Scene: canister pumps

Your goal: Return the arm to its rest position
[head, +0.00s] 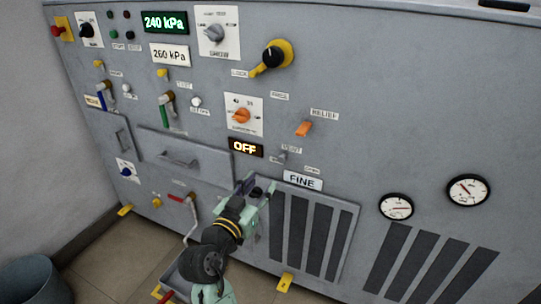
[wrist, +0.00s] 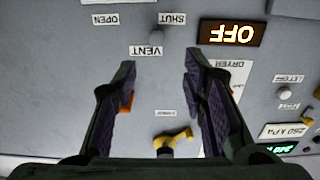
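My gripper (head: 257,186) is in front of the lower middle of the grey panel (head: 350,70), just below the lit OFF display (head: 245,147). In the wrist view, its two dark fingers stand wide apart with nothing between them (wrist: 157,62). The panel face lies beyond the fingertips, with the VENT label (wrist: 145,51) and a small grey vent switch (wrist: 158,34). The picture there is upside down. My arm reaches up from the bottom of the head view. I cannot tell the exact gap between fingertips and panel.
The orange relief lever (head: 304,128) and yellow lock handle (head: 272,57) stick out from the panel. Two gauges (head: 396,206) (head: 467,190) are at right. A dark bin (head: 32,281) stands at lower left.

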